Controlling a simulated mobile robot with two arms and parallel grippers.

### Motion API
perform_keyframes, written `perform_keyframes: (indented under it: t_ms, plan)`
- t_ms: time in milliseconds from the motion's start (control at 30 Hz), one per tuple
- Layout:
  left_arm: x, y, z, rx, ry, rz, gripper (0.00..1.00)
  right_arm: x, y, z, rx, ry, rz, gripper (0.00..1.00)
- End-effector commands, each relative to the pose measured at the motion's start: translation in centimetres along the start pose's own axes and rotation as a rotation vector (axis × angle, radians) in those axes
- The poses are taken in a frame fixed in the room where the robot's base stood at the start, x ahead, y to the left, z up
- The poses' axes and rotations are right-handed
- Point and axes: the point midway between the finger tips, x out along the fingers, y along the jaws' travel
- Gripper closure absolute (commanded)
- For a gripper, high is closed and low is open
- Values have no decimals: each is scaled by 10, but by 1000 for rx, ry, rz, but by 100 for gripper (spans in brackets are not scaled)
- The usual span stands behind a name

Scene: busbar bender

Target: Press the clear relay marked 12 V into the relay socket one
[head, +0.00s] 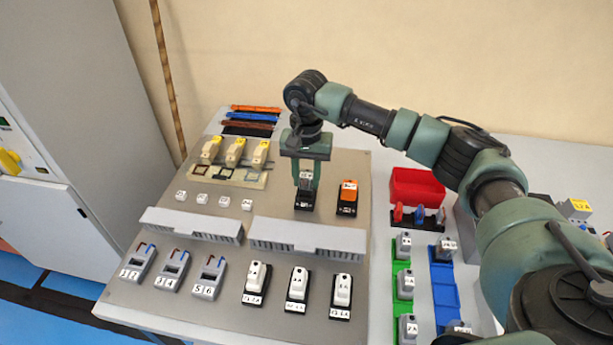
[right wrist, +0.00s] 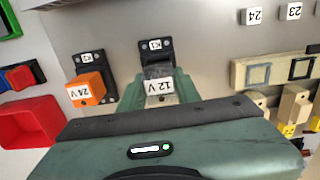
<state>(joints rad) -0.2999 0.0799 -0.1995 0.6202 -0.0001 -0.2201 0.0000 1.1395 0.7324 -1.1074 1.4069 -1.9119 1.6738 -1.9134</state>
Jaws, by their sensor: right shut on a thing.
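My right gripper (head: 305,180) points down over the panel and is shut on the clear relay marked 12 V. In the right wrist view the clear relay (right wrist: 159,84) sits between the fingers, its 12 V label facing the camera. The black relay socket one (right wrist: 153,48), labelled K1, is right at the relay; its label end shows beyond it. In the head view this socket (head: 304,205) is directly below the fingertips, partly covered. I cannot tell whether the relay is seated or just above the socket. My left gripper is not in view.
An orange relay marked 24 V (head: 348,193) sits in the neighbouring socket K2 (right wrist: 91,58). A grey slotted duct (head: 308,237) runs in front of the sockets. Yellow-topped devices (head: 235,152) stand to the left. A red bin (head: 416,188) and green and blue racks are to the right.

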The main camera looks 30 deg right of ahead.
Motion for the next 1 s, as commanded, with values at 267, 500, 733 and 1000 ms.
perform_keyframes:
  t_ms: [267,500,733,1000]
  plan:
    - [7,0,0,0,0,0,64,8,0,0,0,0,0,100]
    - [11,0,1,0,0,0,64,14,0,0,0,0,0,100]
    - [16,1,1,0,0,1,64,20,0,0,0,0,0,100]
    - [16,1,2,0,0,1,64,22,1,0,0,-1,2,45]
